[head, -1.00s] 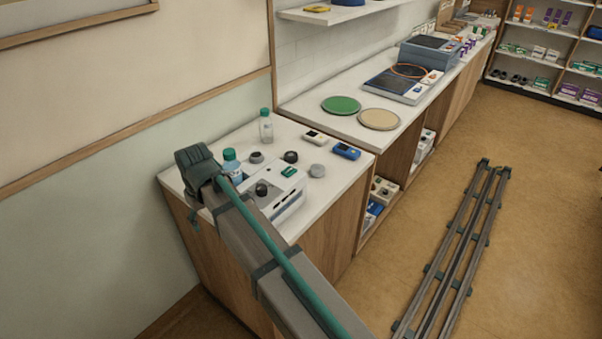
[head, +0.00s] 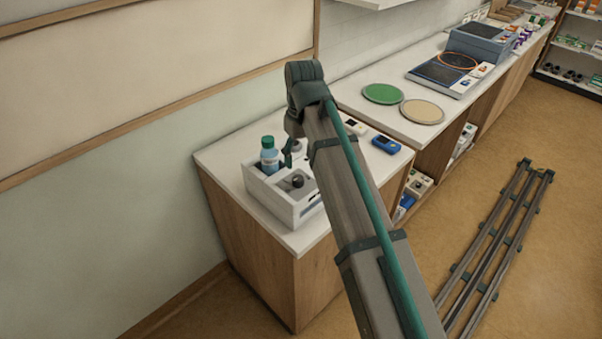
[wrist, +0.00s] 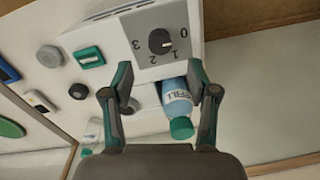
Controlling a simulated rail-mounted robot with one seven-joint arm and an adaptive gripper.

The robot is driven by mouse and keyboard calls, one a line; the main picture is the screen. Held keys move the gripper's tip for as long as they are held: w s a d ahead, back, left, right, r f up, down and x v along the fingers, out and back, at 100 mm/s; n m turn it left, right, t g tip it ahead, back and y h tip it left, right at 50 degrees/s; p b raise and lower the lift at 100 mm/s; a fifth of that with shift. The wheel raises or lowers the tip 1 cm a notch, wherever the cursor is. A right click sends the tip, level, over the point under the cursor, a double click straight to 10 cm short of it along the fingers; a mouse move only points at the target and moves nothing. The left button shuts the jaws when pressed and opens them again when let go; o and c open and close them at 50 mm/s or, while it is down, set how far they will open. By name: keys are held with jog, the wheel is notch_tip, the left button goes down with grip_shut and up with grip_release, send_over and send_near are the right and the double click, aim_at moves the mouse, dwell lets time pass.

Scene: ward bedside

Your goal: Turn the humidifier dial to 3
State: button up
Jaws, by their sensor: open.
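The white humidifier (head: 309,205) stands at the front of the bedside counter, with its dark round dial (head: 297,181) on top. In the wrist view the dial (wrist: 160,41) is marked 0, 1, 2 and 3; its light pointer mark looks turned toward the 0 side, between 0 and 1, though it is small. My gripper (wrist: 160,80) is open and empty. Its fingertips are apart, just short of the dial in the picture and not touching it. In the head view my gripper (head: 287,153) hangs behind the humidifier, partly hidden by my arm.
A blue refill bottle with a green cap (head: 269,155) stands close to the humidifier; in the wrist view the bottle (wrist: 177,98) shows between my fingers. Round knobs (wrist: 49,56), a green device (wrist: 89,57) and a blue device (head: 385,144) are on the counter.

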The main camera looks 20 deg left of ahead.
aim_at(299, 178)
notch_tip(299, 178, down, 7)
jog(key=shift+s+a+f+p, duration=0.1)
jog(key=shift+s+f+p, duration=0.1)
jog(key=shift+p, duration=0.75)
grip_shut()
